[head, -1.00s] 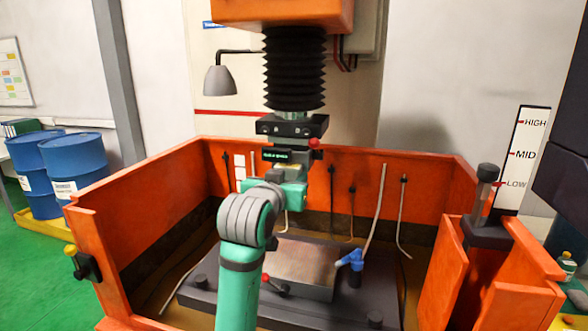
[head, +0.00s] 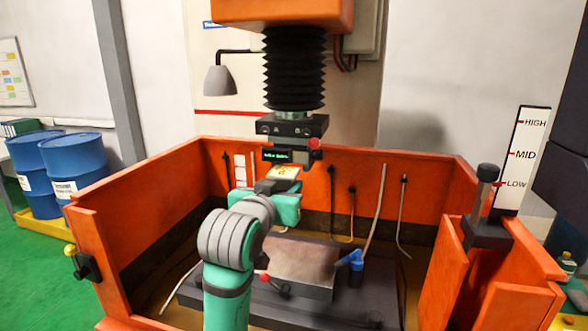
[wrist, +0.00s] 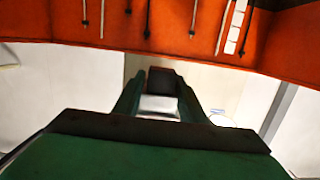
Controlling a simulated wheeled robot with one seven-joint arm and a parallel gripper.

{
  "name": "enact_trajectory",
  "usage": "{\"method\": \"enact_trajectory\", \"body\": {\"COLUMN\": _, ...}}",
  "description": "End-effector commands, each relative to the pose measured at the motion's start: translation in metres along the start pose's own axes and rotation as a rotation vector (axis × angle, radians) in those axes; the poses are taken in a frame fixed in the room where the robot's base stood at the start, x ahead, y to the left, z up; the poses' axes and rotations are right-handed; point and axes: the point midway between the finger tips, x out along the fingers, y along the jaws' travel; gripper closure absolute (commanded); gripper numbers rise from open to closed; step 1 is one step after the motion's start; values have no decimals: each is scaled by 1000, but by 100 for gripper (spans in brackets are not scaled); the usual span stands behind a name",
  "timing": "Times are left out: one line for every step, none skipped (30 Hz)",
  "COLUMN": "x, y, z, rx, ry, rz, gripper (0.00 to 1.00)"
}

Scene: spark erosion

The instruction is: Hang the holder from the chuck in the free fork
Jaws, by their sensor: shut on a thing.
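The dark chuck (head: 292,126) hangs below the black bellows above the tank. Its underside looks clear of my gripper. My green gripper (head: 281,186) is below the chuck, shut on the holder (head: 285,172), whose pale yellowish top shows between the fingers. In the wrist view, the two fingers (wrist: 161,92) close on a dark block with a pale grey part, the holder (wrist: 161,78). The holder's lower part is hidden by my gripper and arm. I cannot make out the free fork in either view.
The orange tank wall (head: 225,160) surrounds the work area, with thin rods and hoses along its back. A metal block (head: 303,262) and a blue nozzle (head: 351,259) sit below right of my gripper. A red-knobbed lever (head: 314,144) is beside the chuck.

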Motion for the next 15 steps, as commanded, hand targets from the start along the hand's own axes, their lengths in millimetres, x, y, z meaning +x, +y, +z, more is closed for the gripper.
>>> {"method": "enact_trajectory", "body": {"x": -3, "y": 0, "z": 0, "rx": 0, "ry": 2, "rz": -1, "gripper": 98}}
{"method": "enact_trajectory", "body": {"x": -4, "y": 0, "z": 0, "rx": 0, "ry": 2, "rz": 0, "gripper": 98}}
{"method": "enact_trajectory", "body": {"x": -6, "y": 0, "z": 0, "rx": 0, "ry": 1, "rz": 0, "gripper": 98}}
{"method": "enact_trajectory", "body": {"x": -8, "y": 0, "z": 1, "rx": 0, "ry": 1, "rz": 0, "gripper": 98}}
{"method": "enact_trajectory", "body": {"x": -10, "y": 0, "z": 1, "rx": 0, "ry": 1, "rz": 0, "gripper": 98}}
{"method": "enact_trajectory", "body": {"x": -12, "y": 0, "z": 1, "rx": 0, "ry": 1, "rz": 0, "gripper": 98}}
{"method": "enact_trajectory", "body": {"x": -13, "y": 0, "z": 2, "rx": 0, "ry": 1, "rz": 0, "gripper": 98}}
{"method": "enact_trajectory", "body": {"x": -14, "y": 0, "z": 2, "rx": 0, "ry": 1, "rz": 0, "gripper": 98}}
{"method": "enact_trajectory", "body": {"x": -16, "y": 0, "z": 2, "rx": 0, "ry": 1, "rz": 0, "gripper": 98}}
{"method": "enact_trajectory", "body": {"x": -18, "y": 0, "z": 2, "rx": 0, "ry": 1, "rz": 1, "gripper": 98}}
{"method": "enact_trajectory", "body": {"x": -19, "y": 0, "z": 3, "rx": 1, "ry": 1, "rz": 0, "gripper": 98}}
{"method": "enact_trajectory", "body": {"x": -21, "y": 0, "z": 3, "rx": 1, "ry": 1, "rz": 0, "gripper": 98}}
{"method": "enact_trajectory", "body": {"x": -23, "y": 0, "z": 3, "rx": 1, "ry": 1, "rz": 0, "gripper": 98}}
{"method": "enact_trajectory", "body": {"x": -24, "y": 0, "z": 4, "rx": 1, "ry": 1, "rz": 0, "gripper": 98}}
{"method": "enact_trajectory", "body": {"x": -26, "y": 0, "z": 4, "rx": 0, "ry": 0, "rz": 0, "gripper": 98}}
